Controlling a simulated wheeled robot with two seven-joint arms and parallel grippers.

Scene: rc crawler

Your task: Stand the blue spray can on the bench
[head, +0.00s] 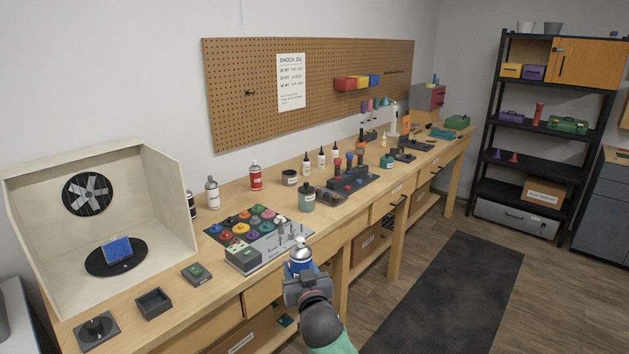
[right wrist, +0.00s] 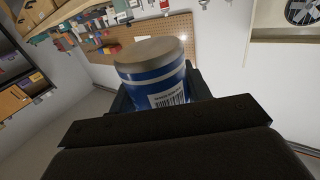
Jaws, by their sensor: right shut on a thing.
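The blue spray can (head: 301,257) is held in my right gripper (head: 304,275), in front of the bench's front edge. Its white and grey top shows above the gripper in the head view. In the right wrist view the can (right wrist: 160,82) shows its metal end, blue side and barcode label, between the dark fingers of the gripper (right wrist: 160,95). The bench (head: 225,284) is a long light-wood worktop running from the lower left to the back right. My left gripper is in neither view.
A spray booth (head: 165,180) with a fan and a turntable stands at the left. A white can (head: 212,193) and a red can (head: 255,176) stand near the wall. A grey block with posts (head: 262,255) and colourful round parts (head: 250,222) lie near the can. The front edge beside the black tray (head: 153,303) has bare wood.

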